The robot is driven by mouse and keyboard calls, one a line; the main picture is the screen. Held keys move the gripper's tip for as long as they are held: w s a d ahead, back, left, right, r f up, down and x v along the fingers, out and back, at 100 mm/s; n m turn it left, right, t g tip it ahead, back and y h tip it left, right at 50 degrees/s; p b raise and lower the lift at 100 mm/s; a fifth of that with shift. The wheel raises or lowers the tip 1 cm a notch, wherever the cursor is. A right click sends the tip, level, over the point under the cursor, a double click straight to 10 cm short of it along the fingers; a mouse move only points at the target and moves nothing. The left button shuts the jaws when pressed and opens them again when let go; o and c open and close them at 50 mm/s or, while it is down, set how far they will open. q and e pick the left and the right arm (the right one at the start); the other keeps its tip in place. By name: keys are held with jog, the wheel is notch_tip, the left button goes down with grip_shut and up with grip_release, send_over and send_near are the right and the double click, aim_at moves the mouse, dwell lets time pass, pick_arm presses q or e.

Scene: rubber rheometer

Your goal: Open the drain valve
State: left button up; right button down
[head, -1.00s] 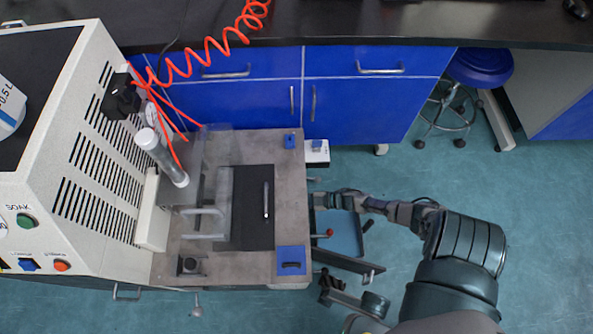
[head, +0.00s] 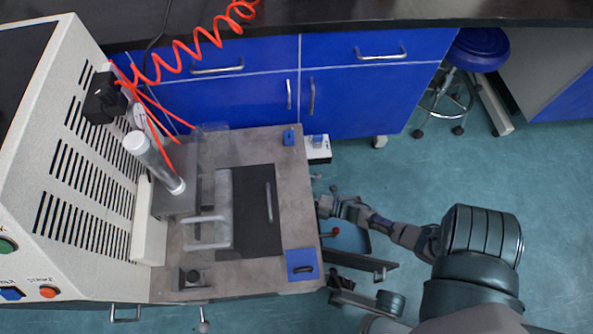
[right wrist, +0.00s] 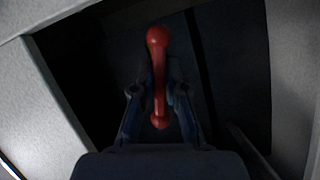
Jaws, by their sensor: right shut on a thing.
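A red lever handle (right wrist: 158,75) with a round red knob on its upper end stands upright in the right wrist view. My right gripper (right wrist: 159,92) has one finger on each side of the lever and is shut on its lower-middle part. In the head view my right gripper (head: 330,207) is at the right side of the machine's table, just above a small red knob (head: 335,231). Arm links and the table edge hide most of the valve. Dark jointed parts low at the centre may be my left gripper (head: 338,284), but its fingers are unclear.
The grey machine table (head: 295,210) holds a black panel (head: 258,235), a clear guard and blue pads. The white cabinet (head: 90,180) stands at left. A red coiled hose (head: 190,50) hangs above. Blue drawers and a stool (head: 478,50) are behind. Floor is free at right.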

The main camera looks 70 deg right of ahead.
jog(key=shift+s+a+f+n+t, duration=0.1)
jog(key=shift+a+f+n+t, duration=0.1)
jog(key=shift+n, duration=0.35)
jog(key=shift+s+a+f+n+t, duration=0.1)
jog(key=shift+n+t, duration=0.1)
jog(key=shift+n, duration=0.35)
jog(key=shift+f+n, duration=0.1)
jog(key=shift+n, duration=0.3)
jog(key=c, duration=1.2)
grip_release()
jog(key=shift+c, duration=0.2)
jog(key=shift+o, duration=0.2)
jog(key=shift+d+r, duration=0.1)
jog(key=shift+r, duration=0.1)
jog(key=s+d, duration=0.1)
jog(key=s, duration=1.1)
